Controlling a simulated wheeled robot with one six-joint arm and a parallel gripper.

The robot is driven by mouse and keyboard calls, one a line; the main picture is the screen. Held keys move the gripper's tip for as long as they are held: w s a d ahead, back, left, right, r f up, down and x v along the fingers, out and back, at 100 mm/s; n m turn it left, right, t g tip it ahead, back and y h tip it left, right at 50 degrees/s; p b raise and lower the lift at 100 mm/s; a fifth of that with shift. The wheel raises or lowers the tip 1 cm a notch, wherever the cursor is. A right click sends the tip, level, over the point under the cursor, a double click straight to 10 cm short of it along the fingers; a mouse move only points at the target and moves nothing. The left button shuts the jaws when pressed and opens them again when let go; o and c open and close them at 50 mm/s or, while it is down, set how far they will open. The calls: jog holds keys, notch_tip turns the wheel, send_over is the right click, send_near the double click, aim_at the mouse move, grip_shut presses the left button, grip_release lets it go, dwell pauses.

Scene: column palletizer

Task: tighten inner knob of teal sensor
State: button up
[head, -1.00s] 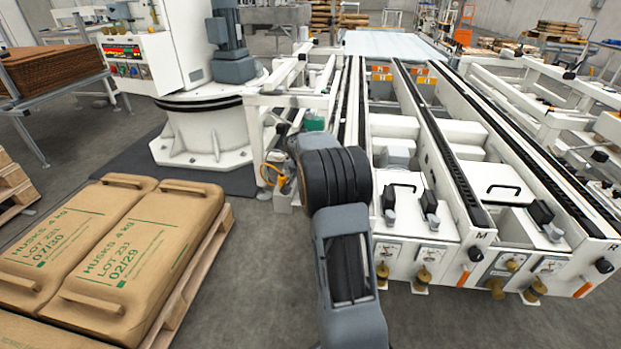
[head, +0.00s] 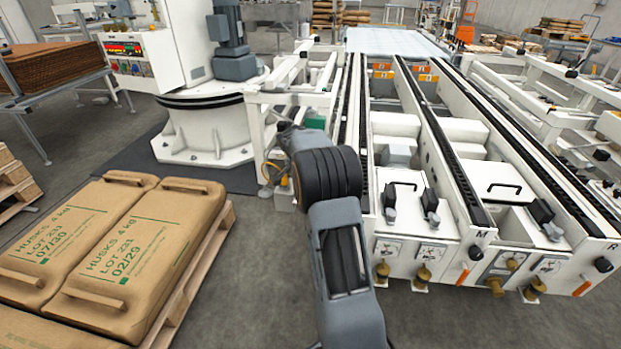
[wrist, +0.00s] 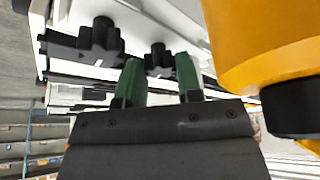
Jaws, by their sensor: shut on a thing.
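In the wrist view my gripper (wrist: 159,75) has two green fingers, one on each side of a dark lobed knob (wrist: 158,56), and is shut on it. A second, larger-looking dark knob (wrist: 99,38) stands to the left, clear of the fingers. Both knobs sit by a pale frame. The gripper and knobs are hidden behind my arm in that view.
A yellow-orange body with a black end (wrist: 300,105) is close on the right in the wrist view. The white conveyor frame (head: 440,215) stands right of my arm. Bags of husks (head: 140,260) lie on a pallet at left. Open floor lies between.

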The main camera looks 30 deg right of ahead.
jog(key=o, duration=0.9)
jog(key=shift+o, duration=0.2)
jog(key=shift+r, duration=0.1)
jog(key=p+v, duration=0.4)
jog(key=v, duration=0.9)
jog(key=shift+r, duration=0.35)
jog(key=shift+a, duration=0.1)
